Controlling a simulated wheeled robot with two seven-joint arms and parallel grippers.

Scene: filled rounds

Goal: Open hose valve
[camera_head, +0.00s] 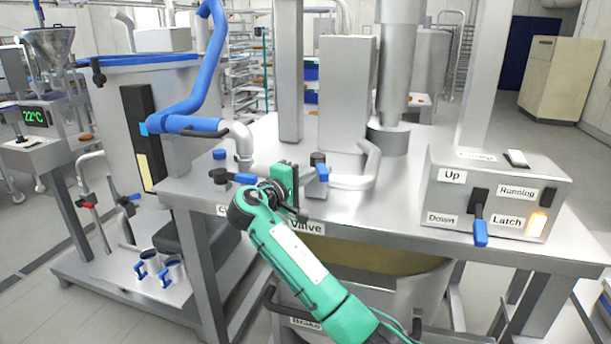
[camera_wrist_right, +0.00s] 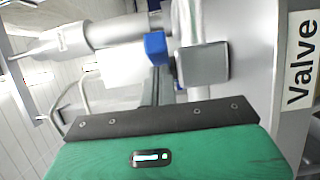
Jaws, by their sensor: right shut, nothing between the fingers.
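In the head view, a blue-tipped valve handle (camera_head: 321,171) with a dark cap stands on the steel pipe, just right of my right gripper (camera_head: 285,188). A "Valve" label (camera_head: 308,227) is on the table's front edge, partly covered by my green arm. In the right wrist view, a blue block (camera_wrist_right: 156,48) and a grey block (camera_wrist_right: 203,64) sit just beyond my gripper, with the "Valve" label (camera_wrist_right: 301,72) at the right. My right gripper is shut and empty. My left gripper is not in view.
A blue hose (camera_head: 205,75) hangs over the steel tank (camera_head: 105,110) at left. A control box (camera_head: 500,190) with a blue-tipped lever stands at the table's right. A steel column (camera_head: 348,90) rises behind the valve. A curved pipe (camera_head: 370,165) limits room behind the gripper.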

